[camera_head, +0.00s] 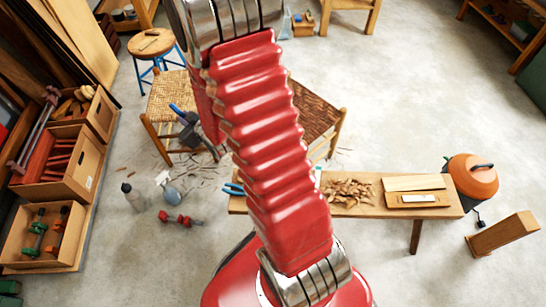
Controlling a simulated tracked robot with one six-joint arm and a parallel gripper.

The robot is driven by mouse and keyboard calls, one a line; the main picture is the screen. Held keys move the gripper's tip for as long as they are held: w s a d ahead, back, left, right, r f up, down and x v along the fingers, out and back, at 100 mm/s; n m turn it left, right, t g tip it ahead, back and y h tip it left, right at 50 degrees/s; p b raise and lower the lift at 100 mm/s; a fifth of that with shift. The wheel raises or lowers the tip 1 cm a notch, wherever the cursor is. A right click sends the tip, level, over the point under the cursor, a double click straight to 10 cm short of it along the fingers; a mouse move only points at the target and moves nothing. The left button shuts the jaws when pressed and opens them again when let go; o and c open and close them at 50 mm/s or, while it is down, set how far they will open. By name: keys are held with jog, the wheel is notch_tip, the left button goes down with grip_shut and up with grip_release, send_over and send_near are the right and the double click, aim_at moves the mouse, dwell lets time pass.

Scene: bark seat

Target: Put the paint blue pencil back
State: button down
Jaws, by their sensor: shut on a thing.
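My gripper (187,124) is dark and sits left of my red arm, in front of a chair with a woven bark seat (168,92). It is shut on a small blue thing, which looks like the paint blue pencil (175,108). The blue end sticks out up and to the left, over the seat in the picture. The rest of it is hidden by the jaws. I cannot tell whether it touches the seat. My arm covers much of the middle of the view.
A low bench (438,209) holds wood shavings (349,192), pale boards and a blue-handled tool (233,189). Wooden crates (84,172) stand at left. A spray bottle (168,187), a grey bottle (132,197) and red clamps (180,219) are on the floor. An orange vacuum (472,178) stands right.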

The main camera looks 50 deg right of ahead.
jog(key=s+d+f+m+g+h, duration=0.1)
jog(key=s+d+f+m+g, duration=0.15)
jog(key=d+f, duration=0.6)
jog(key=s+d+f+m+g+h, duration=0.15)
jog(key=d+f+g, duration=0.25)
jog(key=d+f, duration=0.5)
jog(key=s+d+f+m+g+y, duration=0.2)
jog(key=s+d+f+g, duration=0.1)
jog(key=s+f, duration=0.2)
jog(key=s+d+f+m+g+y, duration=0.1)
jog(key=s+d+f+m+g, duration=0.2)
jog(key=s+f, duration=0.3)
notch_tip(320, 180, down, 4)
jog(key=shift+d+r+y, duration=0.15)
jog(key=shift+d+y, duration=0.2)
jog(key=shift+d, duration=0.2)
jog(key=shift+s, duration=0.1)
jog(key=shift+f, duration=4.2)
jog(key=shift+f, duration=0.15)
jog(key=c, duration=1.7)
grip_release()
